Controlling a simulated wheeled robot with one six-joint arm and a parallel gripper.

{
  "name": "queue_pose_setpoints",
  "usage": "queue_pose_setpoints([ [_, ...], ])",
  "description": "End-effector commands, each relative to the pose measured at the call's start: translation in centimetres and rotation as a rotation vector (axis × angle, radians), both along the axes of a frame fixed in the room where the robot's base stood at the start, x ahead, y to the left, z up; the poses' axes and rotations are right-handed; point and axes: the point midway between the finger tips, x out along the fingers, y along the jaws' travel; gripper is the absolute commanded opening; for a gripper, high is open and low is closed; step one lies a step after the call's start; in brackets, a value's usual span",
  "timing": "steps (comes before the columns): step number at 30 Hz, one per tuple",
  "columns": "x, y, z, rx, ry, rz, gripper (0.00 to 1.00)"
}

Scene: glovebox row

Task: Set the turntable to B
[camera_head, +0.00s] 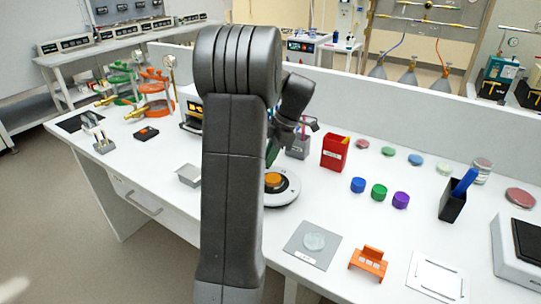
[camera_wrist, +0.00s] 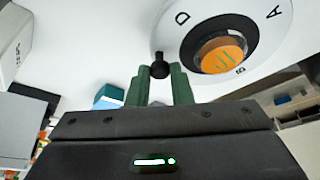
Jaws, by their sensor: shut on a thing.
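The turntable (camera_head: 286,192) is a white disc with a black ring and an orange centre, on the white bench and partly hidden by my arm. It also shows in the wrist view (camera_wrist: 192,45), at the upper right, with the letters D, A and B around its orange centre (camera_wrist: 222,54). A black knob (camera_wrist: 158,58) stands at the disc's rim near D. My gripper (camera_wrist: 160,74) has green fingers shut on this knob. In the head view, my arm hides most of the gripper.
A red box (camera_head: 335,152) and a grey box (camera_head: 298,147) stand behind the turntable. Blue, green and purple caps (camera_head: 379,193) stand to its right.

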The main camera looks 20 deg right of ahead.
Motion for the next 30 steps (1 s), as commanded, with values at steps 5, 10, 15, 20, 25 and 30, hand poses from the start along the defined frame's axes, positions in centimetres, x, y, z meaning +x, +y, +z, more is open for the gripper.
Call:
queue_pose_setpoints([
  [5, 0.1, 0.0, 0.1, 0.000, -0.003, -0.001, 0.00],
  [10, 0.0, 0.0, 0.1, 0.000, -0.002, -0.001, 0.41],
  [15, 0.0, 0.0, 0.0, 0.000, -0.001, -0.001, 0.41],
  [20, 0.0, -0.1, 0.2, 0.000, -0.001, -0.002, 0.41],
  [25, 0.0, -1.0, 2.1, -0.002, -0.005, -0.003, 0.41],
  [30, -0.1, -2.4, 5.7, -0.002, -0.005, -0.003, 0.41],
])
